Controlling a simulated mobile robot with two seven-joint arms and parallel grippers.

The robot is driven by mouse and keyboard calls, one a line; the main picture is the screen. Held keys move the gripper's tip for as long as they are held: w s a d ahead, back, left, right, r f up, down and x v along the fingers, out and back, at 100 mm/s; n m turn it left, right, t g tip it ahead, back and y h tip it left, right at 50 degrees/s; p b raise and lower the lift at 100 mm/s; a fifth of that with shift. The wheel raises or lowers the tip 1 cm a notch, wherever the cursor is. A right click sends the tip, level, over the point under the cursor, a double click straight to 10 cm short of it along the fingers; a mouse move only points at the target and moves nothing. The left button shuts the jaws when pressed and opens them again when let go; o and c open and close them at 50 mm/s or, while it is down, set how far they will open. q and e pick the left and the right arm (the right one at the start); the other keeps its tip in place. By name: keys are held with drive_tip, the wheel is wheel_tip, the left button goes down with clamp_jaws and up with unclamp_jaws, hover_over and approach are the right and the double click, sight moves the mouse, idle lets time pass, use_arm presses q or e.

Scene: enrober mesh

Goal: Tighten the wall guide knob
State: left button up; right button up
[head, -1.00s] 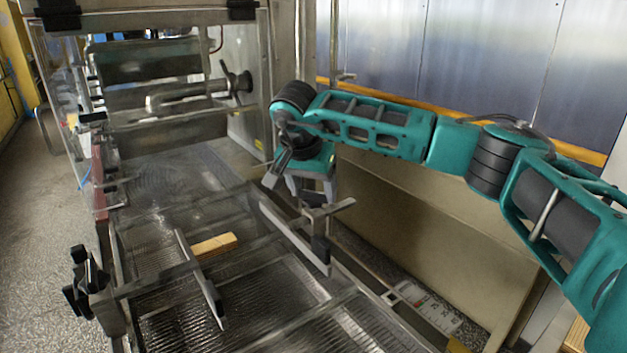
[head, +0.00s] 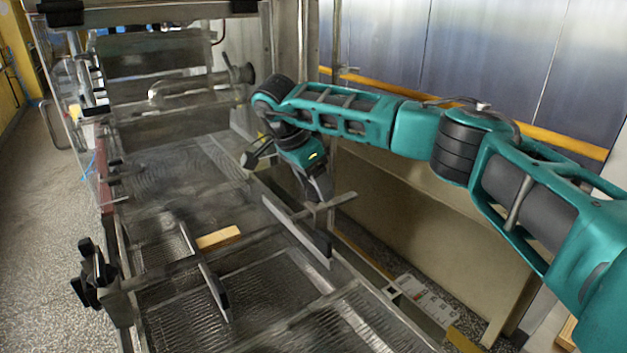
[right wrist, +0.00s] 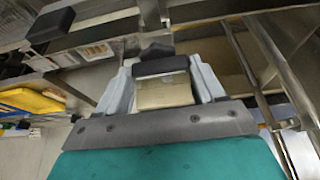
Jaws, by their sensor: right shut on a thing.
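My right gripper (head: 320,197) points down at the machine's right side wall, by the bracket bar (head: 328,204) of the right guide rail (head: 300,232). In the right wrist view, my right gripper (right wrist: 162,72) has its two grey fingers shut on the black wall guide knob (right wrist: 157,50), of which only a dark, lobed part shows. In the head view the gripper hides this knob. Its tightness cannot be told. My left gripper is not in view.
A wooden block (head: 218,238) lies on the mesh belt beside the left guide rail (head: 207,275). Black knobs (head: 92,275) stand at the left side. A clear guard panel (head: 75,100) rises at the back left. A steel panelled wall (head: 480,65) is behind my arm.

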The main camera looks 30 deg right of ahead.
idle(0.3)
drive_tip(key=o, duration=1)
drive_tip(key=shift+o, duration=0.2)
drive_tip(key=v, duration=1.3)
